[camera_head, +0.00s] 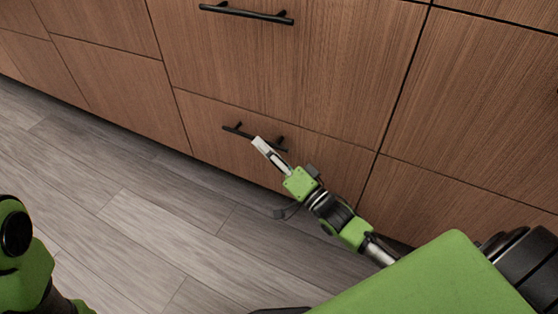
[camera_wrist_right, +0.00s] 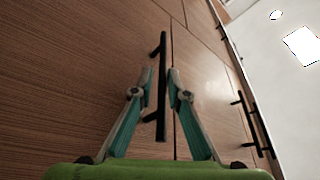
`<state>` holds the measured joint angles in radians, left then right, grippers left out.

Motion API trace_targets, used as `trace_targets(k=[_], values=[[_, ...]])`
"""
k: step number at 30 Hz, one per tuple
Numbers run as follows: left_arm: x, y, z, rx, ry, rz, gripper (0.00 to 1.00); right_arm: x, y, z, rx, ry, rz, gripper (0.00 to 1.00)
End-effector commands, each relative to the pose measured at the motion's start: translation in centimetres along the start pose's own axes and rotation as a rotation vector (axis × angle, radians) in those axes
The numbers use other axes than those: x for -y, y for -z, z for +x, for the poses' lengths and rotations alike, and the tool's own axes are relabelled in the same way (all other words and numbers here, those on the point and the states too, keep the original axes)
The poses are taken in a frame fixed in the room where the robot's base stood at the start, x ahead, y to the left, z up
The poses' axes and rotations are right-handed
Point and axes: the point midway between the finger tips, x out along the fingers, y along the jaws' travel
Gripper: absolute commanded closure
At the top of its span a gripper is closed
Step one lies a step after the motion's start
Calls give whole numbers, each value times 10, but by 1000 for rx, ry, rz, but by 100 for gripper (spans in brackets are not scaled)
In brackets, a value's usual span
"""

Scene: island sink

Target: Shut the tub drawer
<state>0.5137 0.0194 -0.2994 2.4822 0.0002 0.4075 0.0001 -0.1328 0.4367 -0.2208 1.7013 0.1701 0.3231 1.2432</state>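The drawer with my right gripper at it is a low wooden drawer (camera_head: 215,135) in the lower row, in the middle of the head view. Its front looks about flush with the fronts around it. Its black bar handle (camera_head: 237,131) is partly covered by my right gripper (camera_head: 262,144). In the right wrist view the handle (camera_wrist_right: 162,60) stands between the two fingers of my right gripper (camera_wrist_right: 160,82), which is open with a finger on each side. I cannot tell whether either finger touches the bar. My left gripper is out of view.
A larger drawer above has a black handle (camera_head: 246,13). More wooden fronts (camera_head: 480,100) stand to the right and left. The grey plank floor (camera_head: 140,220) is clear to the left. My left arm shows at the lower left.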

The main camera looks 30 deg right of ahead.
Motion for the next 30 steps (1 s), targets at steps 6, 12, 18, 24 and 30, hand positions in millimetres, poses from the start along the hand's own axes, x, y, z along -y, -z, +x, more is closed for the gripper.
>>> trace_targets(k=[6, 12, 18, 24, 30], values=[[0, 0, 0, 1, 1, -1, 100, -1, 0, -44, 2, -3, 0, 85], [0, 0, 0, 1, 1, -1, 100, 0, 0, -65, 0, -1, -1, 85], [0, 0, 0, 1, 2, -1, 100, 0, 1, -70, -1, 0, -1, 85], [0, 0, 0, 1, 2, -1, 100, 0, 1, -70, -1, 0, -1, 85], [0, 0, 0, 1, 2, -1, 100, 0, 1, -70, -1, 0, -1, 85]])
